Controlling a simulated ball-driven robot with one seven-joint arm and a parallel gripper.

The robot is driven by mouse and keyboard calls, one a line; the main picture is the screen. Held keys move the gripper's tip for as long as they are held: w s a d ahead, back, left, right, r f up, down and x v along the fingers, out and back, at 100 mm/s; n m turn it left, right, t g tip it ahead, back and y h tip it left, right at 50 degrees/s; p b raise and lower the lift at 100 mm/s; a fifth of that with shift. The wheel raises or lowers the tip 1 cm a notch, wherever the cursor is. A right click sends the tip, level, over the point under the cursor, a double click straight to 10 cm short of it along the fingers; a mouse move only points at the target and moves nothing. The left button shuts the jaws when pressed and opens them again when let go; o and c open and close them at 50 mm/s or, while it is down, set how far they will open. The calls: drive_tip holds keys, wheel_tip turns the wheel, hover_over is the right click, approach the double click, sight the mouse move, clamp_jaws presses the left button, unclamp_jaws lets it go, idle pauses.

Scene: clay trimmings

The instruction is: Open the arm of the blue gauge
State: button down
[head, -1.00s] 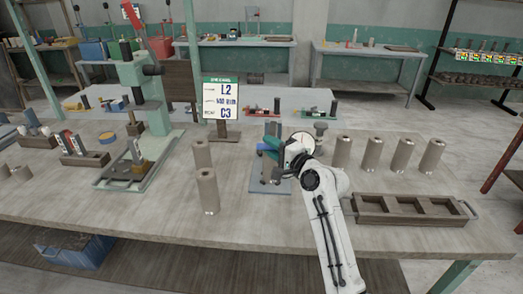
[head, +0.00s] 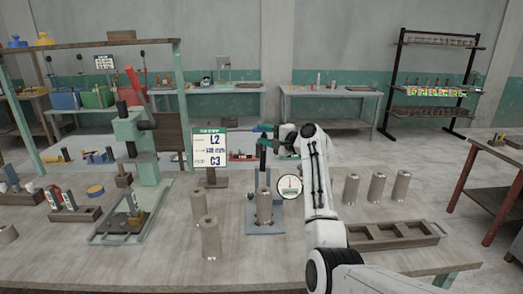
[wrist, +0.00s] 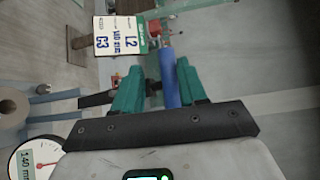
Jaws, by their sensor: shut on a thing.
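The blue gauge (head: 264,229) stands on the bench with a grey-brown cylinder (head: 264,207) on its base. Its round white dial (head: 289,187) is at the right and also shows at the lower left of the wrist view (wrist: 36,160). My gripper (head: 266,133) is above and behind the cylinder, with teal fingers. In the wrist view, the fingers (wrist: 167,64) are shut around a blue bar (wrist: 168,80), which looks like the handle of the gauge's arm. A dark upright part (head: 263,155) rises below the fingers. The arm's hinge is hidden.
Two loose cylinders (head: 210,238) stand left of the gauge and several (head: 377,187) stand to the right. A brown compartment tray (head: 395,236) lies at the right front. A sign (head: 210,148) stands behind at the left. A green press (head: 130,190) is farther left.

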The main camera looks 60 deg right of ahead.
drive_tip(key=shift+w+d+r, duration=0.15)
drive_tip(key=shift+w+d, duration=0.1)
drive_tip(key=shift+d, duration=0.25)
drive_tip(key=shift+w+d+r+m+g+p, duration=0.3)
drive_tip(key=shift+w+d+m+g+p, duration=0.1)
drive_tip(key=shift+w+d, duration=0.25)
drive_tip(key=shift+r, duration=0.15)
drive_tip(key=shift+d+r, duration=0.1)
drive_tip(key=shift+r, duration=0.05)
